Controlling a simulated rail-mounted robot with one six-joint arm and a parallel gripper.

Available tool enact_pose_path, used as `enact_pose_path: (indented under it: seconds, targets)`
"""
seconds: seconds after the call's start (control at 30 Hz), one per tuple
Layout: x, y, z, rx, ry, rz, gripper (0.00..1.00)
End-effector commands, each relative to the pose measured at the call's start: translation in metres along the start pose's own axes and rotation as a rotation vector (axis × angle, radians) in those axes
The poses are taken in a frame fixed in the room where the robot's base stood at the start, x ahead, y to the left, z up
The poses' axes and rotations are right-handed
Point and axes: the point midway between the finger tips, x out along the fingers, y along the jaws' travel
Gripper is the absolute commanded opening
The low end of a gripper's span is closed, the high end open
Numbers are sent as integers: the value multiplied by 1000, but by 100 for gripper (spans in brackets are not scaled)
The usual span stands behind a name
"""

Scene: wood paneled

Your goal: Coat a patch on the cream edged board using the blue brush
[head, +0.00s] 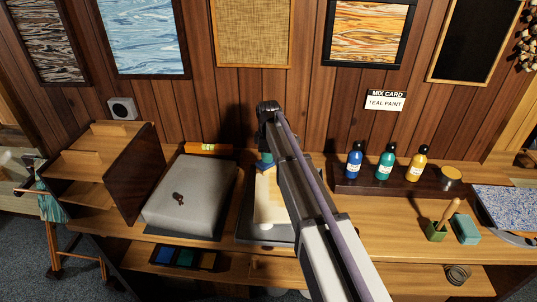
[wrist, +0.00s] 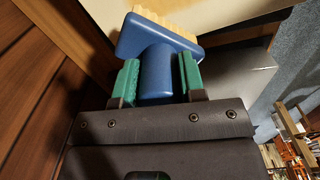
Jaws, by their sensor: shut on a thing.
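The blue brush (wrist: 157,72) has a wide blue head and tan bristles (wrist: 168,25). My gripper (wrist: 158,80) has green finger pads, shut on the brush's handle from both sides. The bristles point toward the cream edged board (wrist: 225,14) at the top of the wrist view; I cannot tell if they touch it. In the head view the board (head: 268,208) lies on the workbench, partly hidden behind my arm. No coated patch is visible on the part I see.
A grey padded block (head: 190,195) lies left of the board, beside a wooden rack (head: 105,165). Blue, teal and yellow bottles (head: 387,164) stand on a dark tray at right. A paneled wall closes the back.

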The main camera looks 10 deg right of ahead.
Motion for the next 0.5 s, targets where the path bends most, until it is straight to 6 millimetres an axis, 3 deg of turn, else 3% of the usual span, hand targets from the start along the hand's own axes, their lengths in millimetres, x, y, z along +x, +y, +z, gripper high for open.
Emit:
enact_pose_path:
  seconds: [0.03,0.37,0.5]
  targets:
    - [-12,0,0,0,0,0,18]
    - [-12,0,0,0,0,0,18]
    - [-25,0,0,0,0,0,18]
